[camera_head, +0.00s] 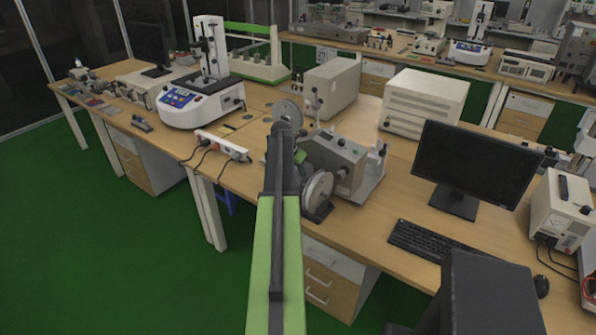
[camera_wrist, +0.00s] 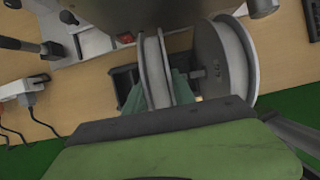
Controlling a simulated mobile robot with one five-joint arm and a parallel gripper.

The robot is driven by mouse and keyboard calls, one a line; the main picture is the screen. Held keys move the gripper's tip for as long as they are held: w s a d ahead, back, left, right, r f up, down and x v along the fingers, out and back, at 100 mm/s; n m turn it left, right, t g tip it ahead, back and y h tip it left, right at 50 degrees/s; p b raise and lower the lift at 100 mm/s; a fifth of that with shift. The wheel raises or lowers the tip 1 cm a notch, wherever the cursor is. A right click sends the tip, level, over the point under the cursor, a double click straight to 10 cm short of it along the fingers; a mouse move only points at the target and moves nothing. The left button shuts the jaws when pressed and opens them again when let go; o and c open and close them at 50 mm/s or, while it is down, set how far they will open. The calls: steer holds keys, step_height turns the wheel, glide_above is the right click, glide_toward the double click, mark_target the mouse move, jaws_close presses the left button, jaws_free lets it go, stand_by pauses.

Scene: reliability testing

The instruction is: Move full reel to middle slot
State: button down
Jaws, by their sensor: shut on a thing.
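A grey reel (camera_wrist: 156,72) stands edge-on between the green fingers of my gripper (camera_wrist: 160,92) in the wrist view. The gripper is shut on it, above a dark holder (camera_wrist: 124,78). A second, wider pale reel (camera_wrist: 224,58) is just to the right, apart from the fingers. In the head view my gripper (camera_head: 299,157) is beside the grey winding machine (camera_head: 338,160), with one reel (camera_head: 287,111) beyond it and another reel (camera_head: 318,190) nearer at the bench edge. My arm hides part of this area. I cannot make out the middle slot or which reel is full.
The wooden bench (camera_head: 375,220) carries a monitor (camera_head: 476,165) and keyboard (camera_head: 428,241) to the right. A power strip (camera_head: 222,146) with cables lies to the left. A large beige cabinet (camera_head: 424,102) and a grey box (camera_head: 332,88) stand behind. Green floor is open at front left.

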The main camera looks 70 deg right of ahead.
steer(key=c, duration=1)
jaws_free()
steer(key=shift+o, duration=0.6)
steer(key=o, duration=0.5)
steer(key=p+v, duration=0.6)
steer(key=v, duration=0.1)
steer(key=shift+a+r+p, duration=0.1)
steer(key=shift+p, duration=0.2)
